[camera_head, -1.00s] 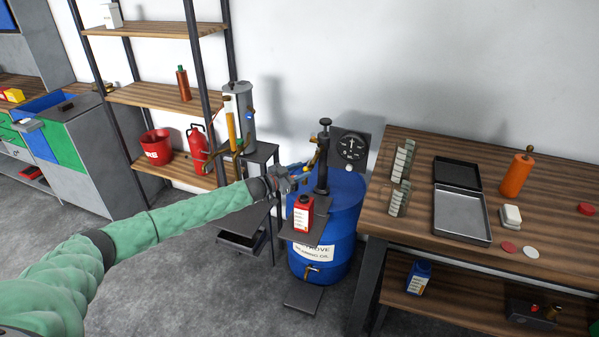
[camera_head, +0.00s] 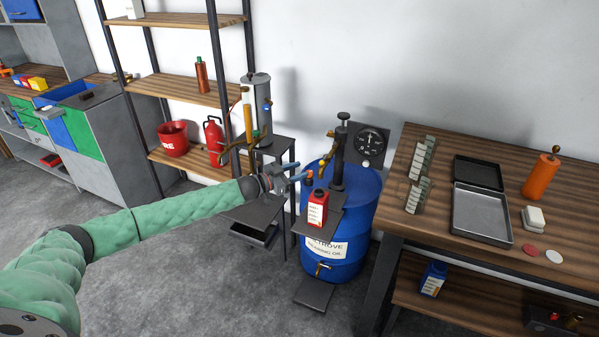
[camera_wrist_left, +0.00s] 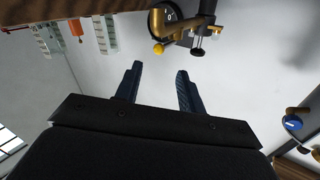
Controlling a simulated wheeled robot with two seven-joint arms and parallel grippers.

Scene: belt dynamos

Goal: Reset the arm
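My left arm reaches in from the left in a green sleeve. Its gripper (camera_head: 301,176) is in front of the blue drum, left of the hand pump (camera_head: 340,155) on the drum's top. In the left wrist view the two dark blue fingers (camera_wrist_left: 157,88) stand apart with nothing between them. The pump's brass spout (camera_wrist_left: 175,30) shows beyond the fingertips, apart from them. My right gripper is in neither view.
The blue drum (camera_head: 352,215) carries a small shelf with a red bottle (camera_head: 318,209). A dark stand with a grey cylinder (camera_head: 257,105) is behind the gripper. A wooden workbench (camera_head: 450,250) is at the right. Open floor lies at the lower left.

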